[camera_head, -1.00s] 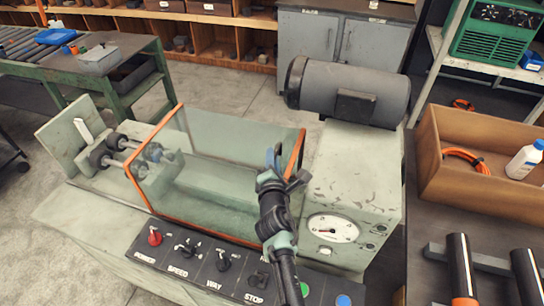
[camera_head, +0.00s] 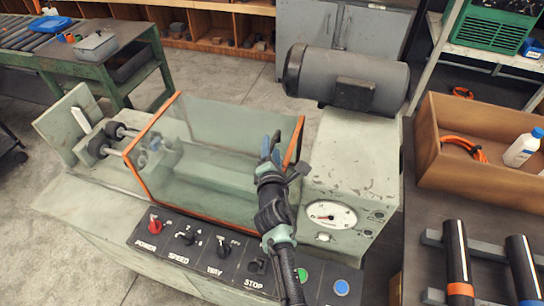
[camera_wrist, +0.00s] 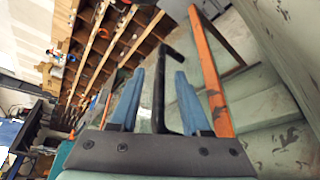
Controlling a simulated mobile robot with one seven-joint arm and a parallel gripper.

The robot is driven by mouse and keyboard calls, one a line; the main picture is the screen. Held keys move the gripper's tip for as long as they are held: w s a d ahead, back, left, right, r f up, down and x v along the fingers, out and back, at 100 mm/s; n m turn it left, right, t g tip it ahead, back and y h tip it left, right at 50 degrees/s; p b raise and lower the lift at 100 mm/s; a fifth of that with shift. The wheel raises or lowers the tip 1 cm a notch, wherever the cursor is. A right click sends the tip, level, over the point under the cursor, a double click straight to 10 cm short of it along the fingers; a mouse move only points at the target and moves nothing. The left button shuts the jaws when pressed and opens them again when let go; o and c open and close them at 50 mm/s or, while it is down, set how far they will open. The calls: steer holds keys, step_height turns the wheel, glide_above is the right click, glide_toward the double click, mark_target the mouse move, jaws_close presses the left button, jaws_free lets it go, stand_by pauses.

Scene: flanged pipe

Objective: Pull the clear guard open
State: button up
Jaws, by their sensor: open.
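The clear guard (camera_head: 215,150) is a see-through cover with orange edges over the bed of the pale green machine. It also shows in the wrist view by its orange edge (camera_wrist: 208,70). A black bar handle (camera_wrist: 159,85) stands beside that edge. My gripper (camera_head: 271,146) is at the guard's right end, in front of the right orange edge. In the wrist view my gripper (camera_wrist: 157,85) is open, with one blue finger on each side of the handle. I cannot tell whether either finger touches it.
The control panel (camera_head: 205,255) with knobs and buttons lies along the machine's front. A grey motor (camera_head: 350,80) sits behind the gauge housing (camera_head: 345,170). Open floor lies behind the machine.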

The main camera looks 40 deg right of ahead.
steer(key=p+v, duration=0.2)
steer(key=v, duration=0.9)
steer(key=shift+s+a+p, duration=0.2)
steer(key=shift+s+p, duration=0.1)
steer(key=shift+p, duration=0.1)
steer(key=shift+r, duration=0.1)
steer(key=w+a+r+m+t+b, duration=0.1)
steer(key=w+a+r+m+t, duration=0.15)
steer(key=r, duration=0.75)
steer(key=w+a+r+m+t+b, duration=0.1)
steer(key=w+a+r+m+t, duration=0.2)
steer(key=r, duration=0.7)
steer(key=w+a+r+m+t+b, duration=0.1)
steer(key=a+r+m, duration=0.25)
steer(key=r, duration=0.55)
steer(key=s+a+r+m+t+y+b, duration=0.1)
steer(key=s+a+r+m+t+y, duration=0.1)
steer(key=r, duration=0.6)
steer(key=s+a+r+m+t+y+b, duration=0.1)
steer(key=s+a+r+m+t+y, duration=0.2)
steer(key=s+a+r, duration=0.4)
steer(key=s+a+r+m+t+y, duration=0.3)
steer(key=s+a+r, duration=0.2)
steer(key=r, duration=0.4)
steer(key=shift+s+a+r+m+b, duration=0.25)
steer(key=shift+a+m+b, duration=0.15)
steer(key=shift+a, duration=0.2)
